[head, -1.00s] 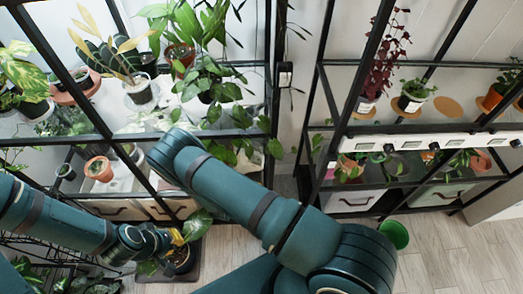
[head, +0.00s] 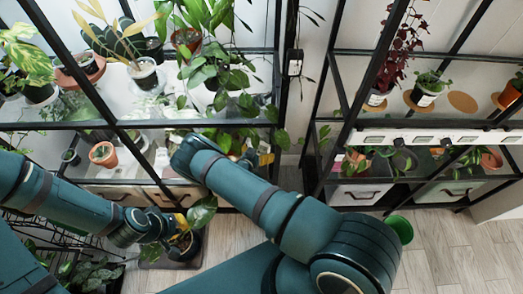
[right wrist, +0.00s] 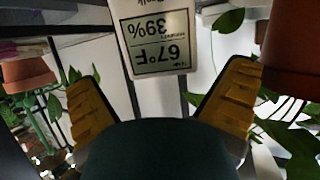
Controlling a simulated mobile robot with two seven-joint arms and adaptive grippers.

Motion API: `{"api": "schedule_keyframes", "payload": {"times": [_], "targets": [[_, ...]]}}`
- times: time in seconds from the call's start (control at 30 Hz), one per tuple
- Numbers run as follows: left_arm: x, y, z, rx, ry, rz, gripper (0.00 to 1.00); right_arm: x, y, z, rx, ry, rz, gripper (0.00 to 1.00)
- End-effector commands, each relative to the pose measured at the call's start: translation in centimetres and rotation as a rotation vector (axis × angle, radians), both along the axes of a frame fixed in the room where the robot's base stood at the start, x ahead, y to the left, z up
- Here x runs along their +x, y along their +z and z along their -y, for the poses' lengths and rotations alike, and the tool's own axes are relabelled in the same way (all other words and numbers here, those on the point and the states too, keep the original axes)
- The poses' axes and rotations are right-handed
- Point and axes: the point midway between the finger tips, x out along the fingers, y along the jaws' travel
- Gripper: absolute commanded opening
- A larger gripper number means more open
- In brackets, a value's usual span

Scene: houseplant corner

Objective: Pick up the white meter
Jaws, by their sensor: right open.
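The white meter (right wrist: 157,38) shows large in the right wrist view at the top, upside down, its screen reading 67°F and 39%. My right gripper (right wrist: 165,95) is open, with one yellow finger on each side of the picture. The meter appears beyond the fingers, between them, and nothing is held. In the head view my right gripper (head: 255,158) shows only partly, its yellow fingers beside leaves at the left shelf. I cannot make out the meter in that view. My left gripper (head: 180,226) is low at the left beside a leafy plant; its jaws are unclear.
A terracotta pot (right wrist: 28,74) is at the left of the right wrist view, and another pot (right wrist: 292,45) is close at the right. Leaves hang near the right finger. Black shelf posts (head: 277,75) stand close by.

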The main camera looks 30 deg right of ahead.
Motion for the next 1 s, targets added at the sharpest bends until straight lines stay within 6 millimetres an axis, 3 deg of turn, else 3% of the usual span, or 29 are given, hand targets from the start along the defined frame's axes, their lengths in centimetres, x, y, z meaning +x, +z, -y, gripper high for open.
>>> {"api": "schedule_keyframes", "payload": {"times": [0.23, 0.57, 0.7, 0.73, 1.0], "targets": [[0.1, -0.8, 0.0, 0.001, 0.0, 0.004, 0.0, 2.0, -1.6, 2.4, 0.0, -0.002, -0.001, 1.0], [0.2, -0.8, 0.0, 0.001, 0.001, 0.005, 0.0, 2.4, -1.7, 2.8, -0.001, -0.001, -0.001, 1.0], [0.2, -0.8, 0.0, 0.001, 0.001, 0.005, 0.0, 2.4, -1.7, 2.8, 0.0, -0.001, -0.002, 0.51], [0.2, -0.8, 0.0, 0.001, 0.001, 0.005, 0.0, 2.4, -1.7, 2.8, 0.0, -0.001, -0.002, 0.46], [0.2, -0.8, 0.0, 0.001, 0.001, 0.005, 0.0, 2.4, -1.7, 2.8, 0.0, -0.001, 0.0, 0.44]]}}
